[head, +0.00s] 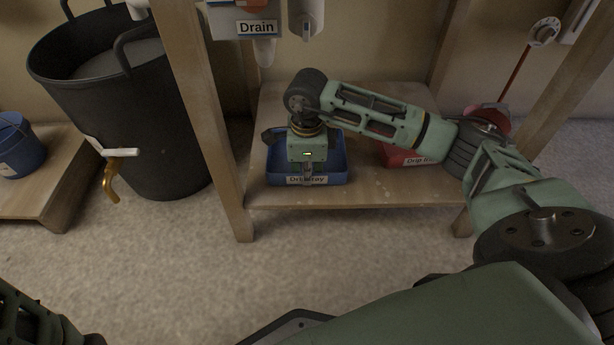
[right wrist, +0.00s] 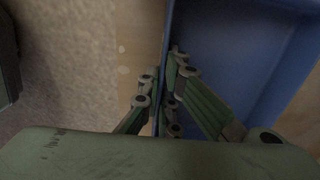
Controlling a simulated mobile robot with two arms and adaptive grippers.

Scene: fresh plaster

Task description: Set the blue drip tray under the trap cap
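The blue drip tray (head: 338,168) sits on the low wooden shelf, its front label partly covered by my right gripper. My right gripper (head: 307,174) points down at the tray's front wall. In the right wrist view the gripper (right wrist: 160,92) has its fingers close together on both sides of the blue tray's wall (right wrist: 168,30), shut on it. A white rounded end (head: 264,52) hangs below the "Drain" label, above and left of the tray; I cannot tell whether it is the trap cap.
A red tray (head: 398,156) with a "Drip" label stands right of the blue one, partly behind my arm. Wooden posts (head: 205,120) frame the shelf (head: 270,200). A black bin (head: 150,150) with a tap and a blue bucket (head: 20,150) stand left.

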